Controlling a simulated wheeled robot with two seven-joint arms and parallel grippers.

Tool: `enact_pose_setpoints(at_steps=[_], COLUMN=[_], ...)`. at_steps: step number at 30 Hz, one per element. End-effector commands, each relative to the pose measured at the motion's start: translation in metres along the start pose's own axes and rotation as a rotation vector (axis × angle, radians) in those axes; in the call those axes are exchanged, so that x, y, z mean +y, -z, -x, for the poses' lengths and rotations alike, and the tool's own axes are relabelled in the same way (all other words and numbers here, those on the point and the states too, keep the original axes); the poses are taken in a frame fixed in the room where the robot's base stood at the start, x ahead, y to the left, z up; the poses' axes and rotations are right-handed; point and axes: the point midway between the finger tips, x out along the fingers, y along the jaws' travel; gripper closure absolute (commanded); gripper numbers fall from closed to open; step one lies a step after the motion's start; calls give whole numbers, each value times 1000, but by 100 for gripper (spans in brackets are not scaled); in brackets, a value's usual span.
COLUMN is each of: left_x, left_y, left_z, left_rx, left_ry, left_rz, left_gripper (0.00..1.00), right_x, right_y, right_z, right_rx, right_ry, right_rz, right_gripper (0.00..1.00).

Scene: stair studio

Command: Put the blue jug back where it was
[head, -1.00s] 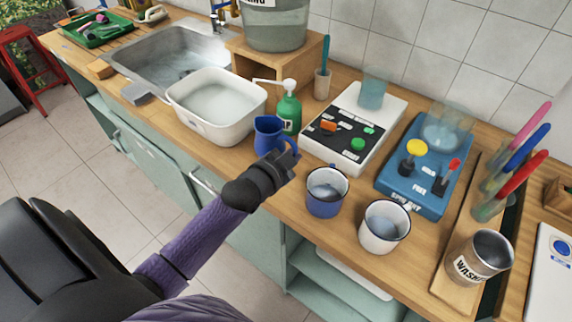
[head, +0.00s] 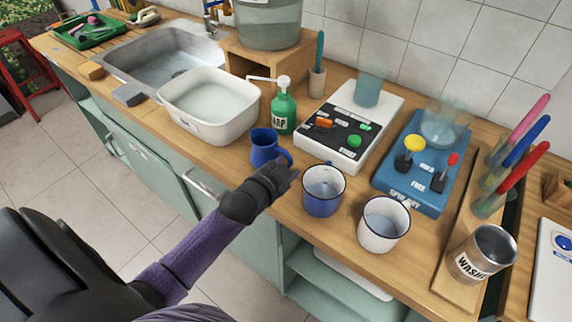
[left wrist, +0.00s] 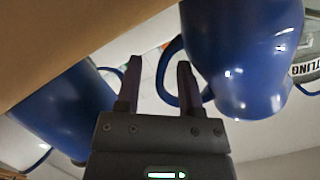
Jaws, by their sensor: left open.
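The blue jug (head: 264,148) stands upright on the wooden counter, in front of the green soap bottle and right of the white basin. Its handle points right. My left gripper (head: 291,174) is open and empty, low beside the handle side of the jug and left of the blue mug. In the left wrist view the jug (left wrist: 243,50) fills the upper right, and its handle loop shows partly behind the right finger. The fingers (left wrist: 159,75) are spread, with nothing gripped between them. My right gripper is out of view.
A blue mug (head: 322,198) is just right of my gripper, with a white mug (head: 381,231) beyond it. The soap bottle (head: 284,113) and white basin (head: 215,125) are close to the jug. A white panel device (head: 375,128) stands behind the mugs.

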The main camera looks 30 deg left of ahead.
Motion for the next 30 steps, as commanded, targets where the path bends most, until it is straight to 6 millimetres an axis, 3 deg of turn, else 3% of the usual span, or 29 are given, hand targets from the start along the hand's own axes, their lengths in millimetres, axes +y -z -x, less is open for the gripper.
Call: enact_pose_setpoints(at_steps=[5,16,24,26,29,30], left_x=[-2,-2,-1,8,62,95], left_y=[4,4,1,-13,-81,-116], left_z=[14,104,121,120,126,136], left_rx=[-1,-2,-3,-44,-253,-374], left_ry=[-1,-2,-1,-20,-120,-178], left_rz=[0,1,1,22,124,179], left_gripper=[52,52,52,52,52,52], right_x=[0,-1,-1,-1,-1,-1], right_y=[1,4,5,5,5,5], right_z=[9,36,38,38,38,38], right_rx=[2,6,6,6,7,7], right_ry=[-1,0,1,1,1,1], right_rz=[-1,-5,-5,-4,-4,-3], right_gripper=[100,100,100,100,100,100])
